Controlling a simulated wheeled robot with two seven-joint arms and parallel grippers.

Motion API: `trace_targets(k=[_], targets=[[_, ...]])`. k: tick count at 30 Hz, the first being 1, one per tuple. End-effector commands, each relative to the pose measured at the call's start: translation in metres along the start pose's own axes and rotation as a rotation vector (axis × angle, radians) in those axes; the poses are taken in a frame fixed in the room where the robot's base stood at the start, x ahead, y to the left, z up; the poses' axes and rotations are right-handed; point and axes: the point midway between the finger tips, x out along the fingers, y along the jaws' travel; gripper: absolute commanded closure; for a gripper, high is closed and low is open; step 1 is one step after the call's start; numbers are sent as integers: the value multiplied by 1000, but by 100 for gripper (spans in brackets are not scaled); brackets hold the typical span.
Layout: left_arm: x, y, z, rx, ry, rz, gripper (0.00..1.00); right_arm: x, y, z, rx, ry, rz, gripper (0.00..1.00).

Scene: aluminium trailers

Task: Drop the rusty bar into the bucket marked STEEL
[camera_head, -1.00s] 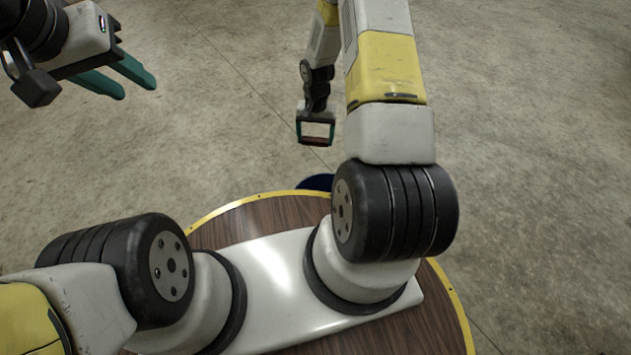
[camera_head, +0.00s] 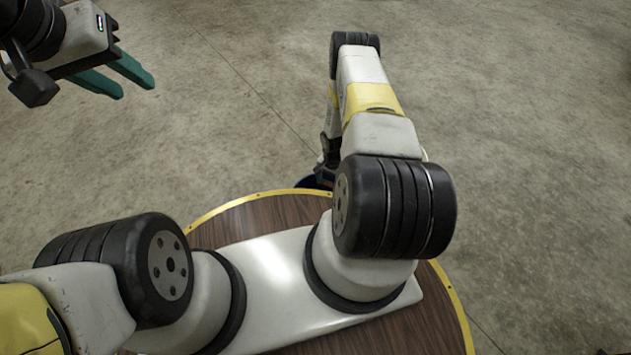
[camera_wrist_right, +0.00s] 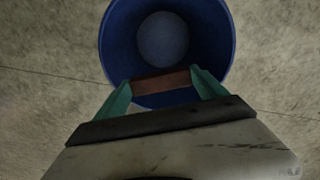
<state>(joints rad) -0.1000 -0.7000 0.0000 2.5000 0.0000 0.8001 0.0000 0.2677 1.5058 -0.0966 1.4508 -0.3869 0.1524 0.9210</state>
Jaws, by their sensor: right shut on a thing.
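The rusty bar (camera_wrist_right: 161,83) is brown and short, and lies crosswise between the green fingers of my right gripper (camera_wrist_right: 161,87) in the right wrist view. The gripper is shut on it. Beyond the bar is the open mouth of a blue bucket (camera_wrist_right: 117,40), round and empty-looking, with the bar over its near part. No marking on the bucket can be read. In the head view only a dark blue sliver of the bucket (camera_head: 307,183) shows beside my base, and my right arm hides the bar. My left gripper (camera_head: 131,83) is open and empty at upper left.
The concrete floor (camera_head: 230,120) around is bare, with a thin seam line. My round wood-patterned base with its yellow rim lies close to the bucket. A small dark object (camera_head: 601,352) shows at the lower right edge.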

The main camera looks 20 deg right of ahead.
Motion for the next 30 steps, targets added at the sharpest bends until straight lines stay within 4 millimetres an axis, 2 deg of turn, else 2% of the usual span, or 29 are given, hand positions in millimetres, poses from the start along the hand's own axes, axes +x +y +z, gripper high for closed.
trace_targets(k=[3,9,21,22,24,25,30], targets=[[0,0,0,0,0,0,64,16,0,1,0,-1,0,78],[0,0,0,0,0,0,64,33,0,0,0,0,1,78],[0,0,0,0,0,0,64,40,0,0,-1,0,0,78],[0,0,0,0,0,0,64,40,0,0,-1,0,0,17],[0,0,0,0,0,0,64,40,0,0,-1,0,0,3],[0,0,0,0,0,0,64,40,0,0,-1,0,0,0],[0,0,0,0,0,0,64,40,0,1,-1,-1,1,0]])
